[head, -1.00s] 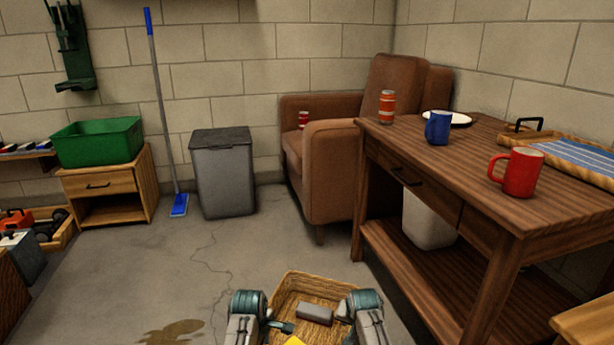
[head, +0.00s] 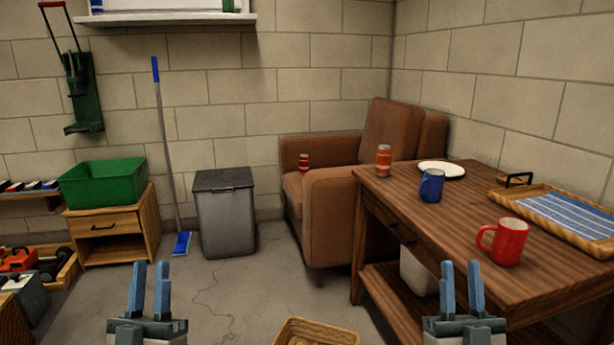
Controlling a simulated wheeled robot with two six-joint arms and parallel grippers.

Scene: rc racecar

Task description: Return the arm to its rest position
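My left gripper (head: 150,291) is raised in the lower left of the head view, fingers pointing up with a small gap between them and nothing held. My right gripper (head: 461,289) is raised at the lower right in the same pose, also open and empty, in front of the wooden table's near side. The two grippers stand apart at similar height. A wicker basket (head: 318,331) shows between them at the bottom edge; its inside is mostly out of view.
The wooden table (head: 440,225) on the right bears a red mug (head: 509,243), a blue mug (head: 431,186), a can (head: 383,161), a plate (head: 441,170) and a tray (head: 597,246). A grey bin (head: 226,220), armchair (head: 335,230) and green crate (head: 103,183) stand behind. The middle floor is clear.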

